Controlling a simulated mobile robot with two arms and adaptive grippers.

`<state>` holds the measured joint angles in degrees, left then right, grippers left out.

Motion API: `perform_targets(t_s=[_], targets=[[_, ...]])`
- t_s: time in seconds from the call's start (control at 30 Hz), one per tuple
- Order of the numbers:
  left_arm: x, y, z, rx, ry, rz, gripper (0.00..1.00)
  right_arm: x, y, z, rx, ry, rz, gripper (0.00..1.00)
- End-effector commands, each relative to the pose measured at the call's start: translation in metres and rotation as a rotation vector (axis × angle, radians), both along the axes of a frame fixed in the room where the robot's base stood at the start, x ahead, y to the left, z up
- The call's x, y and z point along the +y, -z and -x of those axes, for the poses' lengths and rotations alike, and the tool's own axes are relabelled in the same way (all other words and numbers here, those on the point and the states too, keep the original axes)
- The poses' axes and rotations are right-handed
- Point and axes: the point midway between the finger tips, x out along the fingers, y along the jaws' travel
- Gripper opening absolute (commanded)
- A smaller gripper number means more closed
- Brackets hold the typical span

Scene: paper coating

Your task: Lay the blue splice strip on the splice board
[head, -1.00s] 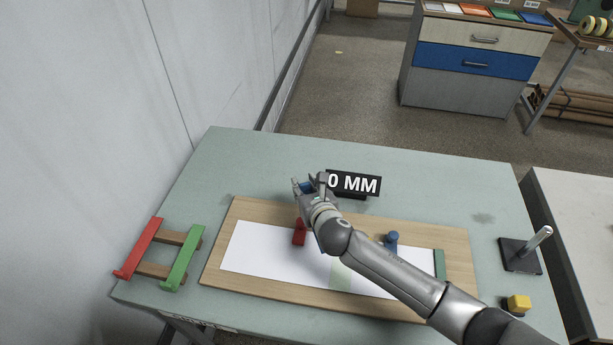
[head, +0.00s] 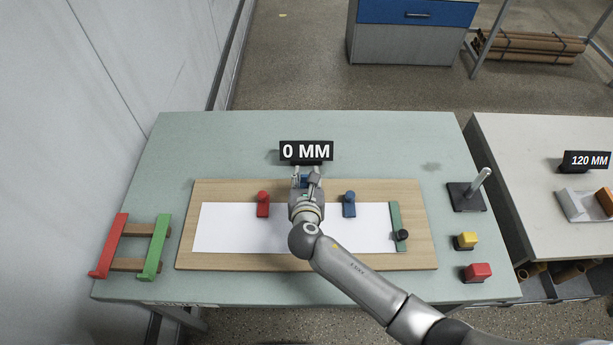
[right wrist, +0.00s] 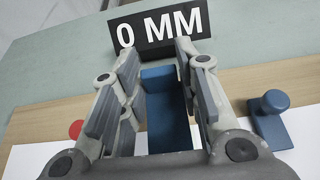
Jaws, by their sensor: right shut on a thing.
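The splice board (head: 186,225) is a wooden board on the green-grey table, with white paper (head: 225,230) on it. A red clamp (head: 263,205) and a blue clamp (head: 349,205) stand along the paper's far edge. My right gripper (head: 305,181) is over the board's far edge, between the two clamps. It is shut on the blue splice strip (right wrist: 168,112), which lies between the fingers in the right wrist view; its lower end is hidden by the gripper. Whether the strip touches the board I cannot tell. My arm hides the middle of the paper. My left gripper is out of view.
A black "0 MM" sign (head: 306,151) stands just behind the board. A green bar (head: 395,227) with a black knob lies at the paper's right end. A red-and-green rack (head: 133,247) is at left; a post (head: 474,192) and yellow and red buttons (head: 466,241) are at right.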

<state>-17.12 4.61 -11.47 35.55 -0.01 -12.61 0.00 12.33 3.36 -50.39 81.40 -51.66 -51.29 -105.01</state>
Motion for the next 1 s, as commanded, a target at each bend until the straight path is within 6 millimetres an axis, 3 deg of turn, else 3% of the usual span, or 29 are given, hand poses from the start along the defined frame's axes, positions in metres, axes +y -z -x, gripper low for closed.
perform_targets(t_s=[0.07,0.6,1.0], targets=[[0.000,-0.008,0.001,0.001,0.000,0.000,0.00,0.000,-0.003,0.001,0.002,0.000,0.003,0.20],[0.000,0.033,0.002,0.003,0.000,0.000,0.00,0.001,0.053,0.000,0.001,-0.001,0.001,0.20],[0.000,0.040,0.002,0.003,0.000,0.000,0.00,0.001,0.064,0.001,0.002,-0.001,0.001,0.20]])
